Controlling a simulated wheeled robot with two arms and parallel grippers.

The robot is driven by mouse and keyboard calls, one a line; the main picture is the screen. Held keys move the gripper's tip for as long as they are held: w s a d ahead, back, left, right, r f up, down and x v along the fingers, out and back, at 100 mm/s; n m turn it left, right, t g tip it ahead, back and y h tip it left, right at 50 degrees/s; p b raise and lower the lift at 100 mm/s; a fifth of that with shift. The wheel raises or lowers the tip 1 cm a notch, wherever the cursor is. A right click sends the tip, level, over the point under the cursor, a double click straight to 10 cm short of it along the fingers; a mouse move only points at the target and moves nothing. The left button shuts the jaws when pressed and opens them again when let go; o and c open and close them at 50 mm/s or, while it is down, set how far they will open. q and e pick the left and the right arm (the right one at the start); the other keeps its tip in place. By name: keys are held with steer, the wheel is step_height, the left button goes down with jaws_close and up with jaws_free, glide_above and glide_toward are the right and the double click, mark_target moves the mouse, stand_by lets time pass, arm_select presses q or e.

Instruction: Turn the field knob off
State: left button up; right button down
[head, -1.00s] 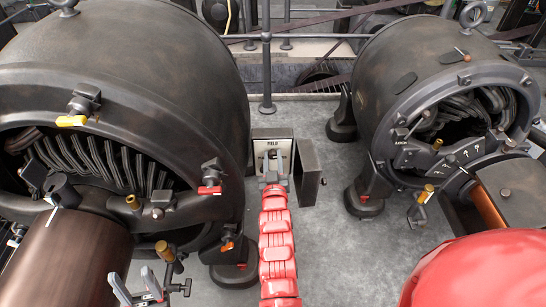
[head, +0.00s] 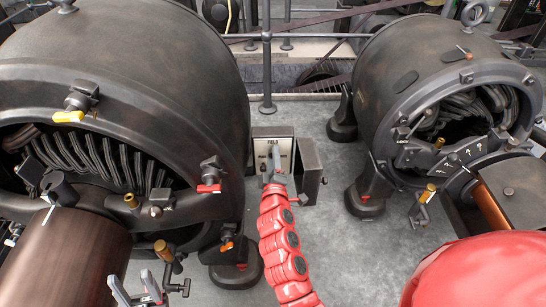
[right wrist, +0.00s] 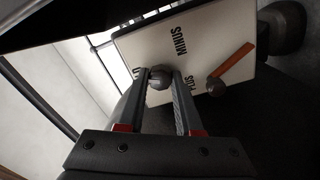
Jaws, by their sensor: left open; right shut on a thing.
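The pale field panel (head: 272,142) is on a small box between the two dynamos, with its lid open at the right. In the right wrist view, the panel (right wrist: 190,32) carries the words MINUS and PLUS, and another label is partly hidden. My right gripper (head: 272,180) is at the panel; in its wrist view its fingertips (right wrist: 165,76) are closed around a round grey knob (right wrist: 159,80), which I take as the field knob. Its pointer is hidden. A second grey knob with an orange lever (right wrist: 233,68) sits beside PLUS. My left gripper (head: 138,288) is open and empty at the lower left.
A large dark dynamo (head: 150,50) stands left of the box and a smaller one (head: 420,60) to the right. The open lid (head: 309,170) stands close beside my right gripper. A railing post (head: 267,75) rises behind. Grey floor (head: 350,250) is clear in front right.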

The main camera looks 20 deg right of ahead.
steer(key=n+p, duration=0.1)
steer(key=n, duration=0.3)
steer(key=shift+n, duration=0.4)
stand_by(0.4)
steer(key=c, duration=0.6)
jaws_free()
steer(key=shift+s, duration=0.1)
steer(key=p+v, duration=0.1)
steer(key=v, duration=1.6)
steer(key=shift+s+a+r, duration=0.1)
steer(key=shift+s, duration=0.05)
